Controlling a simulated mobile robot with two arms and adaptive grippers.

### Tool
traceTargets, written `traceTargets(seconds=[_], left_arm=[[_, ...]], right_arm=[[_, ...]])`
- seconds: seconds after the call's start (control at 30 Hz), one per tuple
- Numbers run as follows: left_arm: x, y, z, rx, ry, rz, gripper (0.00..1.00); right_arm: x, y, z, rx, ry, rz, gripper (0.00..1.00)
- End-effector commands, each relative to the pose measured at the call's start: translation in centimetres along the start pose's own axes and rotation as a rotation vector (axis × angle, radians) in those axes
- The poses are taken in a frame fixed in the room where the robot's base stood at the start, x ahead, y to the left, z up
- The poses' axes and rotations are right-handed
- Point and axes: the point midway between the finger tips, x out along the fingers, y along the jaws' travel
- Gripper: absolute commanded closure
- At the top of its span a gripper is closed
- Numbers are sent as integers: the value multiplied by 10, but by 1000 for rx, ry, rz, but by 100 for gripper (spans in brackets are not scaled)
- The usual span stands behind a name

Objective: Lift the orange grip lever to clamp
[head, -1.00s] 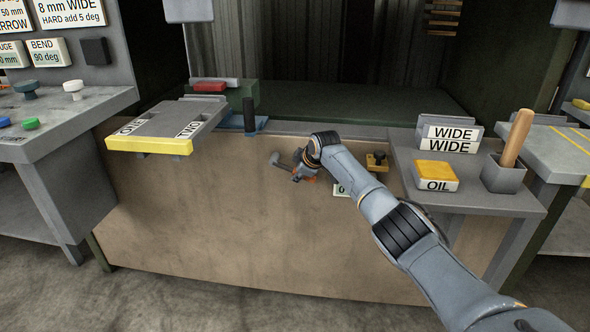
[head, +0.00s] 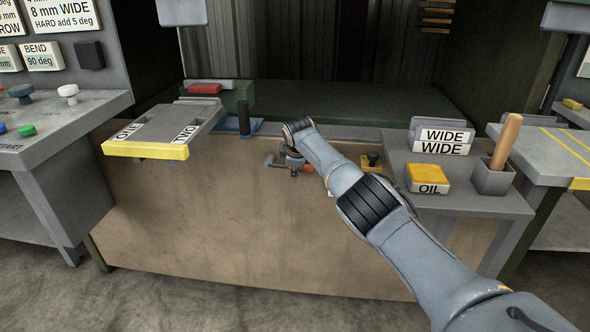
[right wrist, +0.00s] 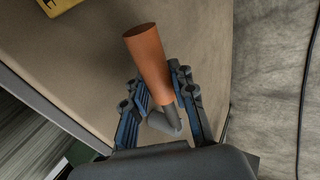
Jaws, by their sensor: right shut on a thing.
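The orange grip lever (right wrist: 150,62) shows in the right wrist view as a tapered orange handle on a dark grey rod. My right gripper (right wrist: 157,92) is shut on it, with one blue-and-dark finger on each side of the handle's lower part. In the head view only a small orange patch of the lever (head: 306,168) shows beside my right gripper (head: 292,166), at the upper part of the tan front panel. My right wrist and forearm hide most of it. My left gripper is not in view.
The tan front panel (head: 220,225) runs below the green bed. A grey shelf at right holds a yellow OIL block (head: 428,178), WIDE cards (head: 442,142) and a cup (head: 492,176) with a wooden handle. A yellow-edged tray (head: 145,150) juts out at left.

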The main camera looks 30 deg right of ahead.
Motion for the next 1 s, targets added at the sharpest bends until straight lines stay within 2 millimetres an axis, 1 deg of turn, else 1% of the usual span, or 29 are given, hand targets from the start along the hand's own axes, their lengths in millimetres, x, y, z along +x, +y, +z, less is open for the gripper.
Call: traceTargets(seconds=[0.37,0.4,0.43,0.47,0.83,1.0], left_arm=[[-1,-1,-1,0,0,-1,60],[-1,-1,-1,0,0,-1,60],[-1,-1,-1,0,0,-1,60],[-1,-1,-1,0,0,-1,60],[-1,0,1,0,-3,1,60],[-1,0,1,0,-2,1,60]], right_arm=[[0,-1,-1,-4,-4,-4,100],[0,-1,-1,-4,-4,-4,72],[0,-1,-1,-4,-4,-4,66],[0,-1,-1,-3,-3,-4,65],[-2,0,0,-3,-2,-1,65],[-10,1,-1,-3,0,-1,65]])
